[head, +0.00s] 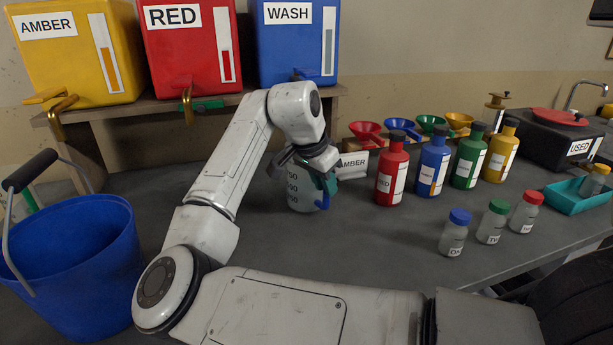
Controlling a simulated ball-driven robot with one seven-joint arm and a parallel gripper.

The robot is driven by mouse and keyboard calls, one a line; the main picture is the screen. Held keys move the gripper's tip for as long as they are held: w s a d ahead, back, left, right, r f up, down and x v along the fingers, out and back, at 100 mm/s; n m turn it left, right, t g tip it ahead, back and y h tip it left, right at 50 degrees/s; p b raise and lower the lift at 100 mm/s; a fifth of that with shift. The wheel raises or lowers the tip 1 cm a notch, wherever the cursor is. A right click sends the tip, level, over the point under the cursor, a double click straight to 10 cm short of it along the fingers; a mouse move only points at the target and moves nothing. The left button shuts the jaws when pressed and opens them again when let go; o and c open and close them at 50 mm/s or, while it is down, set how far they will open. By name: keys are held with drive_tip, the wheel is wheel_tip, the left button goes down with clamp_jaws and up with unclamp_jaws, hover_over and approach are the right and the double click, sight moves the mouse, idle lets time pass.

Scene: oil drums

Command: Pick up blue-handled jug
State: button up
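The blue-handled jug (300,197) is a pale, translucent vessel with printed volume marks. It stands on the grey bench below the blue WASH tank, and its blue handle (323,203) shows low on its right side. My gripper (322,180) is at the jug's upper right, just above the visible part of the handle. My wrist and dark gripper body cover the jug's top. A teal-green part shows by the fingers; I cannot tell what it belongs to. I cannot see whether the fingers are open or closed on the handle.
AMBER (110,60), RED (180,70) and WASH (270,45) tanks stand on a shelf behind. A blue bucket (85,260) is at left. Right of the jug are an AMBER card (353,164), coloured bottles (391,172), small jars (455,235) and a teal tray (570,203).

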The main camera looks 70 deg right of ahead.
clamp_jaws()
drive_tip(key=shift+r, duration=0.15)
idle(0.4)
